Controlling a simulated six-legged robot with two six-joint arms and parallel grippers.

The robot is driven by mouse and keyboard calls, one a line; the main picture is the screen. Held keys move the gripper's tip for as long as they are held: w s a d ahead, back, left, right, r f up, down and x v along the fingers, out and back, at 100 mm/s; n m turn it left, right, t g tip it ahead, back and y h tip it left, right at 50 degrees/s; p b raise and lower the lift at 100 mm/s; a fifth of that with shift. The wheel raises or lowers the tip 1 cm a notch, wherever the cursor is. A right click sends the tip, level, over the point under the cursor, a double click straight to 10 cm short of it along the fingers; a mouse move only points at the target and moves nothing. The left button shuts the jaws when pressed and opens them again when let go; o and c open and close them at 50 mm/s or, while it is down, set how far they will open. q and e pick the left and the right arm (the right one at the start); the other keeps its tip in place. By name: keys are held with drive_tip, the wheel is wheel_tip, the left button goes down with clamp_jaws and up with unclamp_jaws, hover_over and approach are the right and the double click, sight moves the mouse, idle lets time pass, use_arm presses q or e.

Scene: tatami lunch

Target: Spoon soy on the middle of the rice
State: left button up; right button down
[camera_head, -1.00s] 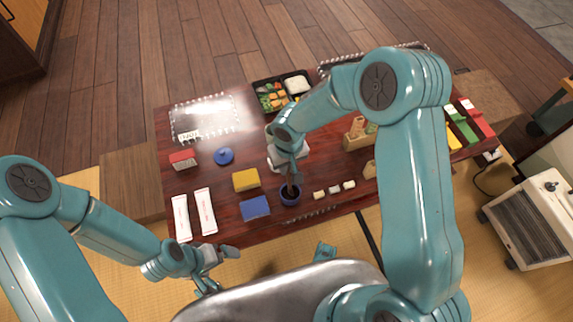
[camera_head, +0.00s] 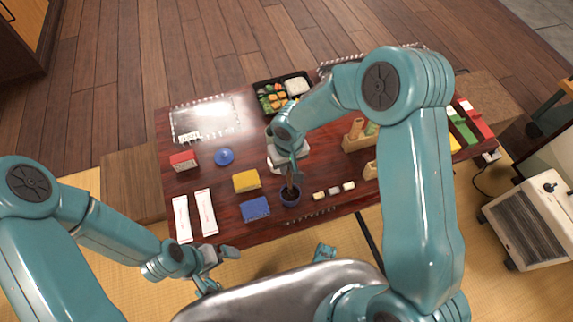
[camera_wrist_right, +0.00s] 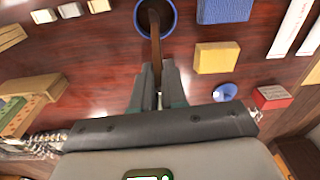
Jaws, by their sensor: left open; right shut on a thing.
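My right gripper (camera_head: 294,174) is shut on a brown spoon (camera_wrist_right: 155,42), which also shows in the head view (camera_head: 290,184). The spoon's lower end is inside a small dark blue bowl (camera_head: 290,200), also at the top of the right wrist view (camera_wrist_right: 171,22). Whether the spoon holds any soy cannot be made out. The white rice (camera_head: 297,86) lies in the right part of a black lunch box (camera_head: 258,88) at the back of the table. My left gripper (camera_head: 220,268) is open and empty, in front of the table's near left edge.
A yellow block (camera_head: 246,180) and a blue block (camera_head: 255,209) lie left of the bowl. Several small pale pieces (camera_head: 334,191) lie right of it. A wooden holder (camera_head: 358,140) stands further right. Two white packets (camera_head: 206,212) and a blue round thing (camera_head: 224,157) are on the left.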

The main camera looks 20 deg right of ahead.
drive_tip(key=shift+r+p, duration=1.55)
drive_tip(key=shift+r, duration=1.35)
